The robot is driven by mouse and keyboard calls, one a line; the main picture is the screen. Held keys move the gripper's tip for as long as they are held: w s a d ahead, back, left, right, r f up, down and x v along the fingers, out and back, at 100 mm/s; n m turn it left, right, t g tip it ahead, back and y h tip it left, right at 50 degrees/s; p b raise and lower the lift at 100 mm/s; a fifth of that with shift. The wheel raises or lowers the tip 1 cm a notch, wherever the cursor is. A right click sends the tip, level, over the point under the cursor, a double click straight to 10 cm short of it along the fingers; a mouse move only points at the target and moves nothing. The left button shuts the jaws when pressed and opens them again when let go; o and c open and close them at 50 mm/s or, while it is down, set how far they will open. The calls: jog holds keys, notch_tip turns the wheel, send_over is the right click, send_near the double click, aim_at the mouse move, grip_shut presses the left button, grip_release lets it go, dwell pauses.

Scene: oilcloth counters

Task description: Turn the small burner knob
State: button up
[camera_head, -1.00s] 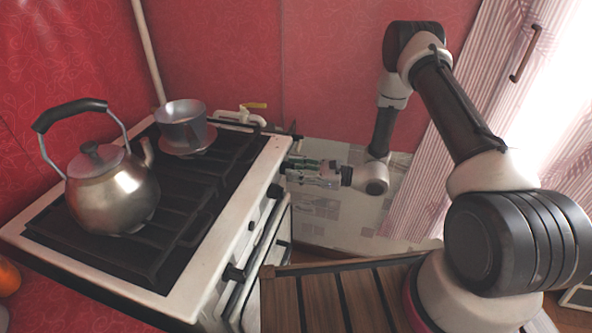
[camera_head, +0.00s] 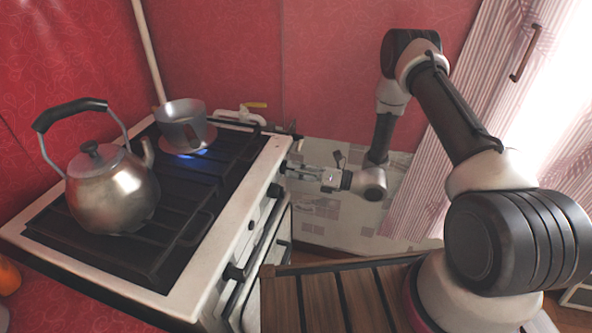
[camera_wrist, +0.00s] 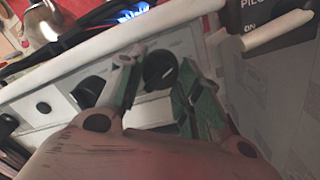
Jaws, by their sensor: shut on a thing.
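My gripper (camera_head: 292,169) is at the far end of the white stove's front panel. In the wrist view, its green-padded fingers (camera_wrist: 157,82) are shut on a round black knob (camera_wrist: 159,70), one finger on each side. The fingers hide part of the knob. A blue flame (camera_head: 186,154) burns at the far burner, beneath a metal pot (camera_head: 181,124). It also shows at the top of the wrist view (camera_wrist: 133,13).
A kettle (camera_head: 112,190) stands on the near grates. Other black knobs (camera_head: 275,190) line the front panel, one close beside my gripper in the wrist view (camera_wrist: 88,92). A yellow-handled valve (camera_head: 255,105) is behind the stove. A slatted wooden surface (camera_head: 330,296) lies in front.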

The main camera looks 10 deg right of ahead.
jog(key=m, duration=0.5)
jog(key=shift+f+t, duration=0.1)
jog(key=shift+t, duration=0.2)
dwell(0.4)
jog(key=o, duration=1)
jog(key=shift+o, duration=0.2)
jog(key=v, duration=1.2)
